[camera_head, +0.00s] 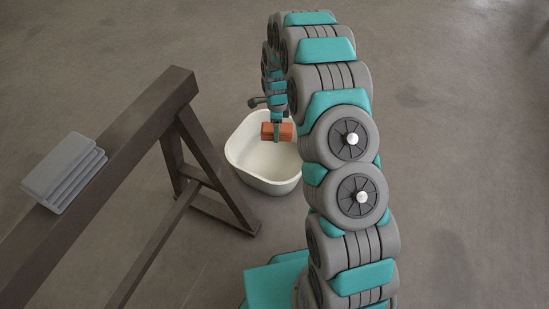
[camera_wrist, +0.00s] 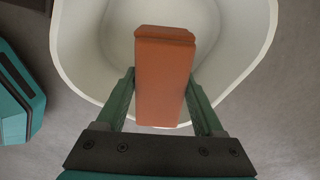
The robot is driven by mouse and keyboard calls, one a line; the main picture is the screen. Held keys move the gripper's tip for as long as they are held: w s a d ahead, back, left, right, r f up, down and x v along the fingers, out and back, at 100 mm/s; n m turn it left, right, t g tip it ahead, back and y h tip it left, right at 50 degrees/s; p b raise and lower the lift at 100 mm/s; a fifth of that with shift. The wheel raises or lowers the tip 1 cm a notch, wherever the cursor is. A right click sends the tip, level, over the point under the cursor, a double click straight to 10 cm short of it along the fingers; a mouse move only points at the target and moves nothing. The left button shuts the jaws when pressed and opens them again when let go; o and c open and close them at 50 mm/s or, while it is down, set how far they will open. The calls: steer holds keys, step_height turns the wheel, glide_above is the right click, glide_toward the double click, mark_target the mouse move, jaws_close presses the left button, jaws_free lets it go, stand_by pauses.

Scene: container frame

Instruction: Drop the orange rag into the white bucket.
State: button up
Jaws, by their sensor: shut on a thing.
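The orange rag (camera_head: 285,131) looks like a folded block and is held at my gripper (camera_head: 277,134). In the wrist view the orange rag (camera_wrist: 163,75) sits between the two green fingers of my gripper (camera_wrist: 164,100), which are shut on it. The white bucket (camera_head: 246,166) stands on the floor below the gripper. In the wrist view the white bucket (camera_wrist: 80,50) opens out behind and beneath the rag. The rag appears over the bucket's opening; its exact height above the rim is hard to tell. My arm hides the bucket's right side in the head view.
A dark wooden trestle (camera_head: 125,140) stands left of the bucket, with one leg (camera_head: 222,180) close to it. A stack of grey folded pieces (camera_head: 64,170) lies on its beam. The floor (camera_head: 450,150) to the right is clear.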

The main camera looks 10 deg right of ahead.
step_height(320, 180, down, 6)
steer(key=shift+r+b, duration=0.25)
steer(key=shift+b, duration=0.15)
steer(key=o, duration=1.4)
steer(key=shift+r, duration=0.1)
step_height(320, 180, up, 7)
steer(key=shift+r, duration=0.35)
